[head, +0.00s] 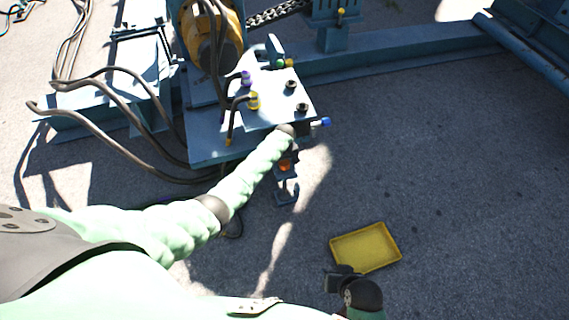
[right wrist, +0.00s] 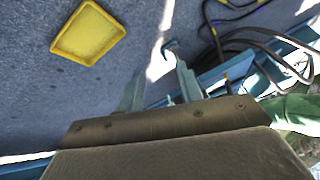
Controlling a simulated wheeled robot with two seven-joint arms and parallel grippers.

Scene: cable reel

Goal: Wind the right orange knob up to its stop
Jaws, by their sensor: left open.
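An orange knob (head: 284,166) shows below the front edge of the blue plate (head: 225,146), just under the end of my left forearm. It is small and partly covered, and I cannot tell how far it is wound. My left gripper (head: 287,182) is open, pointing down beside this knob; I cannot tell whether it touches it. My right gripper (head: 340,280) is low in the head view, near the yellow tray and well apart from the knob. In the right wrist view the fingers of this gripper (right wrist: 155,72) are apart with nothing clearly between them.
The plate carries a purple knob (head: 245,77), a yellow knob (head: 253,101) and dark bolts. A blue-tipped part (head: 326,122) sticks out at its right corner. A yellow tray (head: 366,247) lies on the ground. Thick cables (head: 120,125) loop at left. Ground at right is clear.

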